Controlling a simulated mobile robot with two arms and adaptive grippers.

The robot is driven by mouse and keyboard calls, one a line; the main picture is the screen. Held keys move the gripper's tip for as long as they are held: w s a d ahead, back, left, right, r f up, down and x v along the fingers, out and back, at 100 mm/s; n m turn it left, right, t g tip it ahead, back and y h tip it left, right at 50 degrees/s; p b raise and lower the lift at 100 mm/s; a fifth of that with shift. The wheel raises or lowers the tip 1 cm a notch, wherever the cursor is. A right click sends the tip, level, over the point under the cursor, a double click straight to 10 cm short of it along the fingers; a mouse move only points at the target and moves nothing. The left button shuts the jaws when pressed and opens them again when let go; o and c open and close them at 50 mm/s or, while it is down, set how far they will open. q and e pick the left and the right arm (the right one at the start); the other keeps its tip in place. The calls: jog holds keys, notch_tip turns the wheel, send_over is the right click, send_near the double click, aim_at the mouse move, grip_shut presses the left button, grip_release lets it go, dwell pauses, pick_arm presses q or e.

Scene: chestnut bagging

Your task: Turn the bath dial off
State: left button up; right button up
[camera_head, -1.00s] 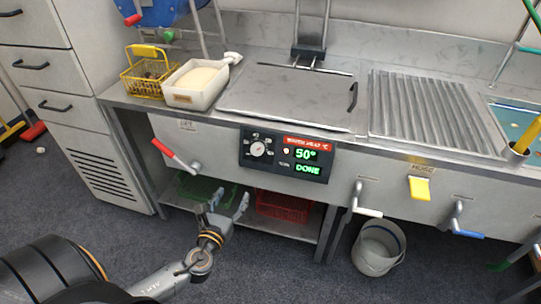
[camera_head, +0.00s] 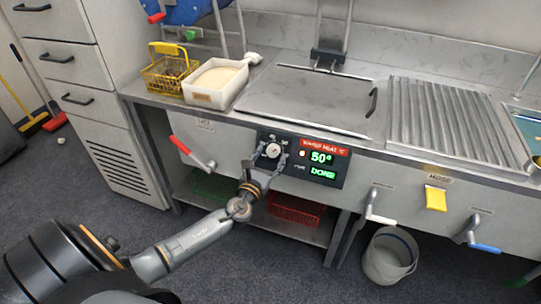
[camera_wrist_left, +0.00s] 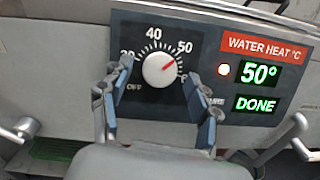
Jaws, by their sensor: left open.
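The bath dial (camera_wrist_left: 160,69) is a round white knob with a red pointer mark, on a black panel in the left wrist view. Its scale shows numbers including 40 and 50, with OFF at the lower left. The red mark points up and right, near 50. The dial also shows in the head view (camera_head: 272,150). My left gripper (camera_head: 266,158) is open in front of the panel. In the left wrist view its fingers (camera_wrist_left: 163,88) stand either side of the dial, with gaps between them and the knob. My right gripper is not in view.
The display (camera_wrist_left: 258,75) beside the dial reads 50° and DONE. A red-handled lever (camera_head: 180,145) is left of the panel. A red crate (camera_head: 296,210) sits below.

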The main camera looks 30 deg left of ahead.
pick_arm(q)
jog(key=shift+w+a, duration=0.1)
jog(key=shift+w, duration=0.4)
jog(key=c, duration=1.2)
jog(key=shift+o, duration=0.2)
